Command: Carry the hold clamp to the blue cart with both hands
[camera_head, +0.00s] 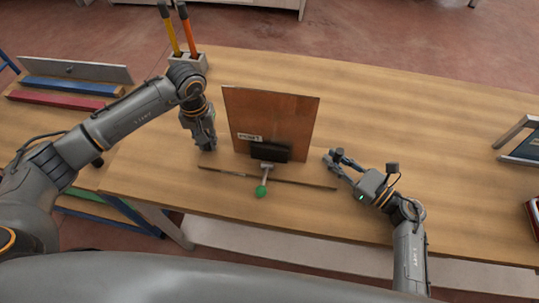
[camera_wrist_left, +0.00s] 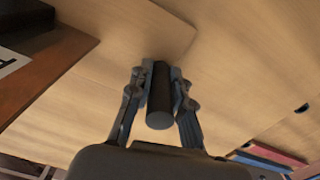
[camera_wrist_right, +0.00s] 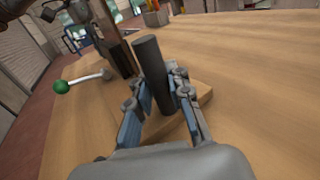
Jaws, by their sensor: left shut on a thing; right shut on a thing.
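The hold clamp stands upright on the wooden table, with a brown panel (camera_head: 268,118), a black block (camera_head: 270,152) and a lever with a green knob (camera_head: 261,191). The knob also shows in the right wrist view (camera_wrist_right: 62,87). My left gripper (camera_head: 207,145) is at the clamp's left side, shut on a dark upright cylindrical handle (camera_wrist_left: 160,100). My right gripper (camera_head: 335,165) is at its right side, shut on another dark handle (camera_wrist_right: 152,70). The clamp's wood-coloured base is hard to tell from the table top. I cannot identify the blue cart for certain.
Blue (camera_head: 70,86) and red (camera_head: 62,100) bars lie at the left. A blue panel with a grey frame (camera_head: 525,148) is at the right edge. The table (camera_head: 430,130) right of the clamp is clear.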

